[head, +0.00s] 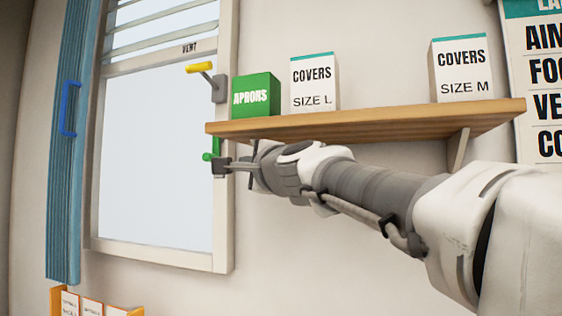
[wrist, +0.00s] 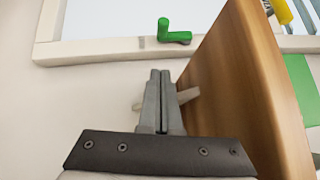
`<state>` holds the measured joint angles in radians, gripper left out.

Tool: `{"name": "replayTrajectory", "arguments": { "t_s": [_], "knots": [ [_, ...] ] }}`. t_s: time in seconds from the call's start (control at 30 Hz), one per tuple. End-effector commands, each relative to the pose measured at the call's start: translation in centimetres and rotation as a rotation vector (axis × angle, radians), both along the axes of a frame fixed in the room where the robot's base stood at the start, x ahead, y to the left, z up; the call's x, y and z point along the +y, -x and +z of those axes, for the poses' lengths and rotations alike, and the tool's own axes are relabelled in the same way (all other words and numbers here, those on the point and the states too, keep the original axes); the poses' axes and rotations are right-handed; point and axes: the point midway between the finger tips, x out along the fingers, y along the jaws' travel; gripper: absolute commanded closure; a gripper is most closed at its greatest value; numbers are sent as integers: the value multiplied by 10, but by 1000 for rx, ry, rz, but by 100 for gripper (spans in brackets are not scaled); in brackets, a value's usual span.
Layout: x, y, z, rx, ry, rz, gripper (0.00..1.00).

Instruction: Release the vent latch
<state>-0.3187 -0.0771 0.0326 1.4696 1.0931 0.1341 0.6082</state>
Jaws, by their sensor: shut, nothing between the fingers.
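The window frame (head: 222,230) carries two handles on its right side. A yellow handle (head: 200,67) on a grey mount sits just below the VENT lettering (head: 189,47). A green handle (head: 209,156) sits lower, near my gripper (head: 234,166). In the wrist view, the green L-shaped handle (wrist: 174,34) is just beyond the tips of my gripper (wrist: 160,73), with a visible gap in the picture. The yellow handle (wrist: 280,11) is partly cut off at the top right. My fingers are shut together and empty.
A wooden shelf (head: 370,121) runs just above my gripper; its board (wrist: 245,85) fills the right of the wrist view. It holds a green APRONS box (head: 256,96) and two white COVERS boxes (head: 315,83) (head: 461,69). A blue folded curtain (head: 72,150) hangs left.

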Motion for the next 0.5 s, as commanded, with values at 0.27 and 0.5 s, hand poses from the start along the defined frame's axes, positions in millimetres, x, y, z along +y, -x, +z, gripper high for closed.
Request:
{"name": "replayTrajectory", "arguments": {
  "t_s": [0.27, 0.5],
  "knots": [
    [22, -43, 8, 1, 0, 0, 100],
    [51, -59, 14, 0, 1, 3, 100]
  ]
}}
